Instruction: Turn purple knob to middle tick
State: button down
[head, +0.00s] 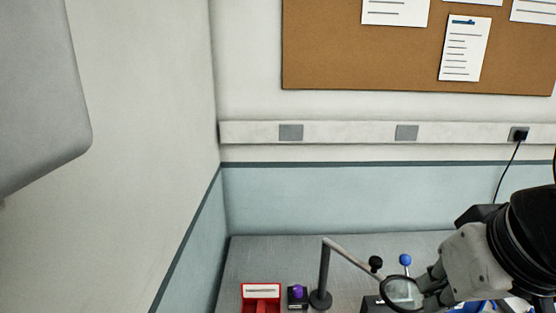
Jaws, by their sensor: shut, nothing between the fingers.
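The purple knob (298,291) sits on a small dark module at the bottom of the head view, just right of a red box. The knob is small here, and I cannot make out its tick marks or its pointer. My gripper (423,287) comes in from the lower right. It is shut and empty, well to the right of the knob and not touching it. Its fingertips overlap a round-framed magnifier (403,292) in the picture; I cannot tell whether they touch.
A dark stand (320,299) with a bent arm rises between the knob and my gripper. A red box (261,292) stands left of the knob. A blue ball-topped lever (405,260) is near my gripper. The grey bench top (270,257) is bare behind the knob.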

aim_at(298, 290)
jog(key=l, duration=1.15)
jog(key=l+u, duration=0.25)
jog(key=l, duration=0.35)
jog(key=l+u, duration=0.2)
jog(key=l, duration=0.35)
jog(key=k+l+u, duration=0.25)
jog(key=l, duration=0.35)
jog(key=i+u, duration=0.1)
jog(key=u, duration=0.7)
jog(key=i+j+z, duration=0.1)
jog(key=j+z, duration=0.7)
jog(key=j, duration=0.15)
